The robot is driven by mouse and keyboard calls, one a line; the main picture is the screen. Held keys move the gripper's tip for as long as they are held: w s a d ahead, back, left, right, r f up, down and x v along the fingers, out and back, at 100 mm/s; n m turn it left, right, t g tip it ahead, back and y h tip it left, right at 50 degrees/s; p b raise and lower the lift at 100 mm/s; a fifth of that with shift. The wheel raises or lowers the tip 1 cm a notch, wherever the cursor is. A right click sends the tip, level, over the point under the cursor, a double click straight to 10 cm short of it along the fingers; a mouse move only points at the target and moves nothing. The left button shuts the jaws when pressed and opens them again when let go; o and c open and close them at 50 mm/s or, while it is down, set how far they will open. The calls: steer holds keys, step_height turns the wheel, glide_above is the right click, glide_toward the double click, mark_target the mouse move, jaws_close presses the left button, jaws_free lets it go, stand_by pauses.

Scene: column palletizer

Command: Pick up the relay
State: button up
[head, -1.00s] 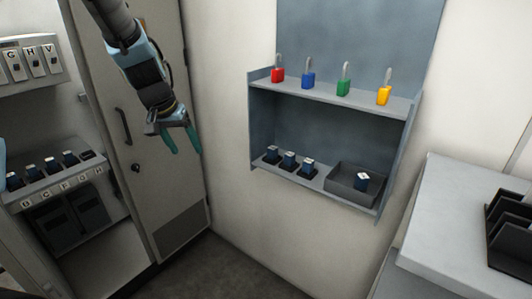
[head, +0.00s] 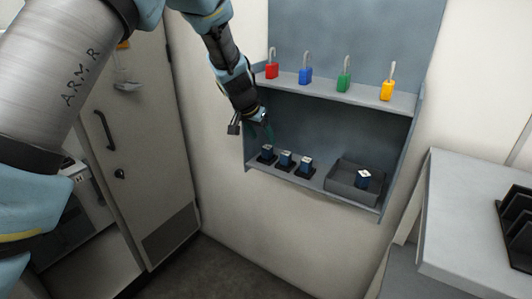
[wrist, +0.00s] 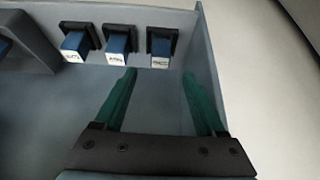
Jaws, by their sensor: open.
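Three blue relays with white labelled tops stand in black sockets in a row on the lower shelf: a left one (head: 267,151), a middle one (head: 286,159) and a right one (head: 306,165). A fourth blue relay (head: 363,179) stands in a grey tray (head: 342,190). My gripper (head: 268,131) is open and empty, its green fingers at the shelf's left end, above the left relay. In the wrist view my gripper (wrist: 160,74) points toward the relay (wrist: 160,48) nearest the side wall, with nothing between the fingers. Label letters are too small to read.
The upper shelf (head: 340,94) holds red, blue, green and yellow padlocks above the relays. The shelf's side panel (wrist: 207,50) is close beside my gripper. A cabinet door (head: 150,130) stands left; a grey counter (head: 480,210) with a black rack is right.

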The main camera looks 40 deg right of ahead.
mark_target(267, 147)
steer(key=shift+p+x, duration=1.35)
steer(key=shift+x, duration=2.25)
steer(key=shift+a, duration=0.1)
steer(key=shift+c, duration=0.2)
jaws_close()
